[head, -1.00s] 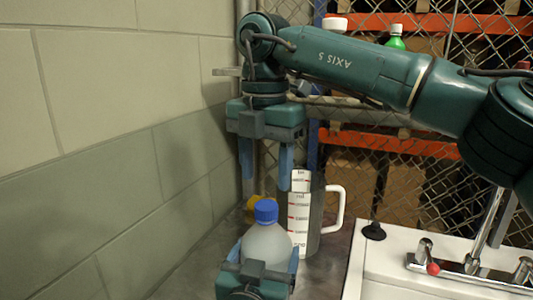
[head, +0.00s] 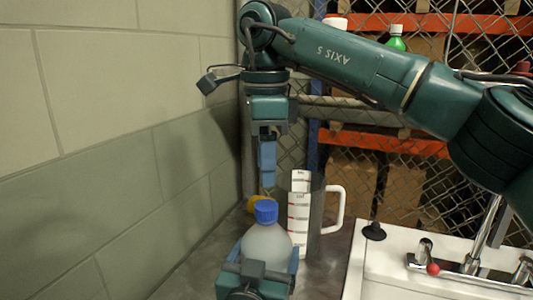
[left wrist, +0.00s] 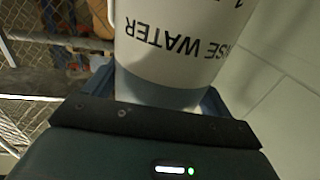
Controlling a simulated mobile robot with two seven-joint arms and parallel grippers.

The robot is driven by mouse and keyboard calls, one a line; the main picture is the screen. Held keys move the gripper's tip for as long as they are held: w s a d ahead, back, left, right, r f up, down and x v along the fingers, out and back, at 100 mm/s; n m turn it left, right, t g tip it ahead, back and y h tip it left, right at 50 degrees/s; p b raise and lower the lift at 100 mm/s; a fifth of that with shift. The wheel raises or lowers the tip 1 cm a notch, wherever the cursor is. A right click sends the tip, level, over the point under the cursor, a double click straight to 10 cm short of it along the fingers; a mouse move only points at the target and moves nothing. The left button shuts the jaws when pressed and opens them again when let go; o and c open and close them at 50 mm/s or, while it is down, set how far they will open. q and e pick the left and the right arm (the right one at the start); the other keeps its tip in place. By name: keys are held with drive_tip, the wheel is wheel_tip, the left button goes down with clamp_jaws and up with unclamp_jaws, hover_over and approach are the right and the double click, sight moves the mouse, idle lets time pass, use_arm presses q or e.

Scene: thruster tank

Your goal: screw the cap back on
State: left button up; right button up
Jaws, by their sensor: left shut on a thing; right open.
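A pale bottle (head: 266,243) stands upright with a blue cap (head: 266,211) on its neck. How tightly the cap sits cannot be seen. My left gripper (head: 258,268) is shut around the bottle's body from the front. In the left wrist view the bottle (left wrist: 180,40) shows black lettering, partly "SE WATER", upside down. My right gripper (head: 267,180) points straight down above the cap, a little clear of it. It is open, turned nearly edge-on, so one blue finger largely hides the other.
A clear measuring jug (head: 316,215) with a white handle stands just behind and right of the bottle. A yellow object (head: 254,203) lies partly hidden behind the cap. A block wall (head: 130,170) is at left. A white sink (head: 385,265) with taps is at right.

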sight(266, 205)
drive_tip(key=n, duration=0.4)
drive_tip(key=shift+r, duration=0.1)
drive_tip(key=n, duration=0.4)
drive_tip(key=shift+r+n, duration=0.1)
drive_tip(key=shift+n, duration=0.3)
drive_tip(key=n, duration=0.4)
drive_tip(key=shift+r, duration=0.1)
drive_tip(key=n, duration=0.3)
drive_tip(key=shift+d+r+n, duration=0.1)
drive_tip(key=shift+n, duration=0.3)
drive_tip(key=shift+f, duration=4.05)
drive_tip(key=shift+c, duration=0.3)
